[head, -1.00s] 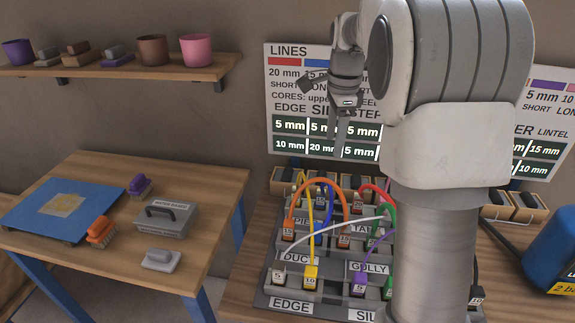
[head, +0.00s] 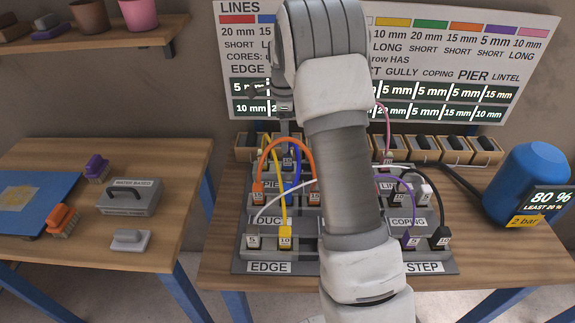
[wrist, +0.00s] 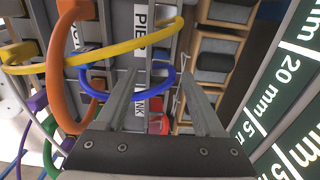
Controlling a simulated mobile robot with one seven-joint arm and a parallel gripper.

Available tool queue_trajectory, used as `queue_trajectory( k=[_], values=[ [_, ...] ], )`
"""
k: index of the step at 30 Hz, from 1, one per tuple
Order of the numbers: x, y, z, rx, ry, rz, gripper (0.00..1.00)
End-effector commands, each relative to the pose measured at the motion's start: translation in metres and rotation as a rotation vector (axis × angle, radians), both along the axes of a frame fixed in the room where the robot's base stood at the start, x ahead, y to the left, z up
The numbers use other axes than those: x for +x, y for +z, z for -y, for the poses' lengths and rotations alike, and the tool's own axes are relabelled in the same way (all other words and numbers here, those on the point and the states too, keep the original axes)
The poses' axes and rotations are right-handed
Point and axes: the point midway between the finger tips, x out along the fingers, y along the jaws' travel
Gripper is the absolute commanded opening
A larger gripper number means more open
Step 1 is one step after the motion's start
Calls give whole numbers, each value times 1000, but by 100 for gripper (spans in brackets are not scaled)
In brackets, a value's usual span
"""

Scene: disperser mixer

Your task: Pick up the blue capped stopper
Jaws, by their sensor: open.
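A blue looped cord (head: 298,172) stands on the grey labelled board (head: 440,266), behind the orange loop and partly hidden by my arm. A dark plug marked 15 (head: 288,162) is next to it. I cannot clearly make out a separate blue-capped stopper. In the wrist view the blue loop (wrist: 161,88) passes between and below the fingers of my gripper (wrist: 157,80). The gripper is open with nothing held. In the head view my gripper (head: 284,120) points down over the back left of the board. Whether the fingers touch the blue loop is unclear.
Yellow (wrist: 130,53) and orange (wrist: 60,80) loops arch close to the left finger. Wooden bins (head: 455,150) line the back, before a sign panel (head: 480,60). A blue tank (head: 530,180) stands at right. A side table (head: 150,240) holds brushes and a grey box.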

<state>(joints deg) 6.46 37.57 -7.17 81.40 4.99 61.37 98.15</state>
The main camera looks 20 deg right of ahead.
Motion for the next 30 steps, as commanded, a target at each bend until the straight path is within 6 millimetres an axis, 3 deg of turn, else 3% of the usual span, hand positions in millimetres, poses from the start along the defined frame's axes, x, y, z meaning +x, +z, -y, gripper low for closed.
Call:
queue_trajectory(
  k=[8, 16, 26, 30],
  values=[
    [-1, -22, 2, 0, -1, 0, 70],
    [-2, -61, 7, 0, 0, -3, 70],
    [-1, -68, 7, 0, 0, 1, 70],
    [-1, -68, 7, 0, 0, 1, 47]
  ],
)
